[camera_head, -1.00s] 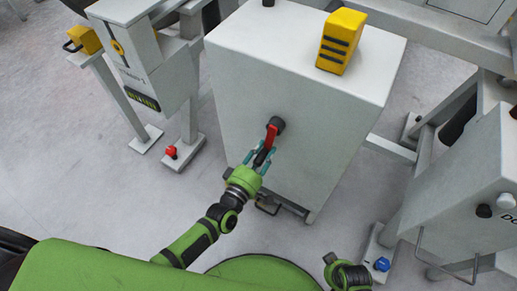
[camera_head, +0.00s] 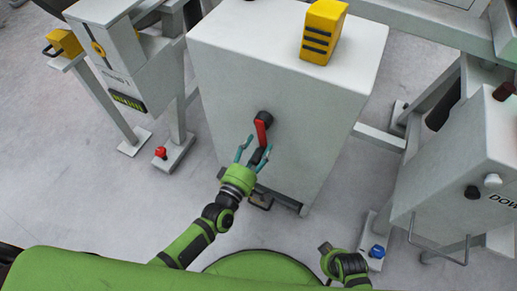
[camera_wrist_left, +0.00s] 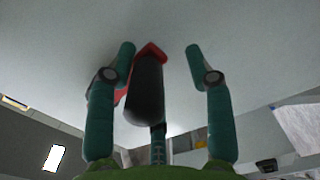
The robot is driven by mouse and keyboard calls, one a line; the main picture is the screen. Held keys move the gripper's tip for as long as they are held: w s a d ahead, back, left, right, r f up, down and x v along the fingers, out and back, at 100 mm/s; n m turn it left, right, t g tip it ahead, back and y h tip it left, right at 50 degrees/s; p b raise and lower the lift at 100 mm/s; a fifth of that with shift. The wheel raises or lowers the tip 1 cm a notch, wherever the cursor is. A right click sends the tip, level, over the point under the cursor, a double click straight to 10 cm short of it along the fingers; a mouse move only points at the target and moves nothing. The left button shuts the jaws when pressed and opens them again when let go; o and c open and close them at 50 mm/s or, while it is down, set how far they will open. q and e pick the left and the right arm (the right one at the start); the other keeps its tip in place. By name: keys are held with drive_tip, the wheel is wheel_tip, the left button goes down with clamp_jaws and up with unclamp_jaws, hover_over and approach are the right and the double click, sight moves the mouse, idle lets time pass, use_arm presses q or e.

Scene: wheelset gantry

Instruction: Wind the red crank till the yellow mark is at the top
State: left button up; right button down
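The red crank (camera_head: 262,132) is on the front face of the grey cabinet (camera_head: 230,100), with a dark hub at its upper end. Its arm hangs down from the hub, and its black handle (camera_head: 257,156) is at the lower end. My left gripper (camera_head: 256,149) is open, with its teal fingers on either side of the handle. In the left wrist view the black handle (camera_wrist_left: 145,92) stands between the spread fingers, nearer the left one, with a clear gap to the right one. I cannot make out a yellow mark by the crank.
A yellow block with dark stripes (camera_head: 322,32) sits on the cabinet top. A stand with a red knob (camera_head: 160,153) on its foot is at left. A grey box with knobs (camera_head: 460,165) and a blue knob (camera_head: 377,252) are at right. Floor left of my arm is clear.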

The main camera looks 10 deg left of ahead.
use_arm(q)
drive_tip(key=v, duration=1.2)
use_arm(e)
drive_tip(key=shift+w, duration=0.15)
use_arm(q)
drive_tip(key=shift+r, duration=0.1)
